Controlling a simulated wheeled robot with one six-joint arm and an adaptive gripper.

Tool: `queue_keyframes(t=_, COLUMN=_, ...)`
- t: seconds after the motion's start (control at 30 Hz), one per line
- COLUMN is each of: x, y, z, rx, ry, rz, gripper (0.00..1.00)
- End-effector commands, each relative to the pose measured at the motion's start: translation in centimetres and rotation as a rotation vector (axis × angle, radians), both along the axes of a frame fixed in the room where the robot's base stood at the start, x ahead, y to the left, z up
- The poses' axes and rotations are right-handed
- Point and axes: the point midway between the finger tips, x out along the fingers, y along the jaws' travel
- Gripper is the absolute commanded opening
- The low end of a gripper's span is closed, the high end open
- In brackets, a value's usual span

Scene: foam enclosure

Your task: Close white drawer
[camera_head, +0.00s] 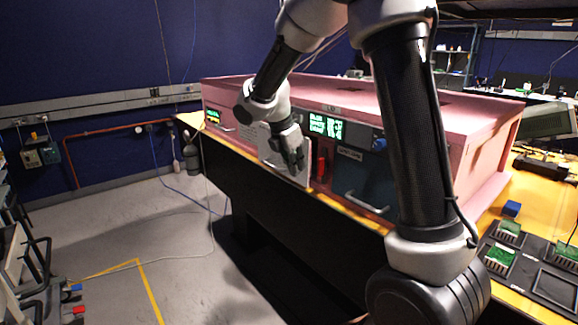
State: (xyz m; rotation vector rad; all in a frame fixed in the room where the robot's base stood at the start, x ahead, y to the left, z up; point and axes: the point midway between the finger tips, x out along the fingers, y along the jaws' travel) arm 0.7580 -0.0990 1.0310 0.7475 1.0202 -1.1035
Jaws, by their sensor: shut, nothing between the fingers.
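The white drawer (273,153) is in the front of the pink foam enclosure, left of its middle. Its front panel looks to stand out a little from the enclosure's face. My gripper (295,165) is shut with nothing in it and is right at the drawer's front, over its right part. I cannot tell whether the fingers touch the panel. My gripper and wrist hide part of the drawer front, including any handle there.
The pink enclosure (450,115) stands on a yellow-topped bench. Right of the drawer are a red handle (321,165) and a dark drawer (362,182) with a metal handle. Green displays (326,126) sit above. Dark trays (540,265) lie at the right. The floor at left is mostly clear.

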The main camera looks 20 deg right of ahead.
Motion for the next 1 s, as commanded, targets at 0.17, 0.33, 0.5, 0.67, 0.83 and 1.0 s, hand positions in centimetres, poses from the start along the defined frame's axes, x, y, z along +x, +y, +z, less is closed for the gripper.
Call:
queue_keyframes(t=0.17, x=0.1, y=-0.2, z=0.0, rx=0.000, ry=0.000, rz=0.000, gripper=0.00)
queue_keyframes(t=0.33, x=0.1, y=-0.2, z=0.0, rx=0.000, ry=0.000, rz=0.000, gripper=0.00)
queue_keyframes(t=0.5, x=0.5, y=-1.5, z=0.0, rx=0.000, ry=0.000, rz=-0.002, gripper=0.00)
queue_keyframes(t=0.67, x=0.8, y=-2.7, z=0.0, rx=0.000, ry=0.000, rz=0.000, gripper=0.00)
queue_keyframes(t=0.83, x=0.8, y=-2.6, z=0.0, rx=0.000, ry=0.000, rz=0.000, gripper=0.00)
queue_keyframes(t=1.0, x=0.8, y=-2.4, z=0.0, rx=0.000, ry=0.000, rz=0.001, gripper=0.00)
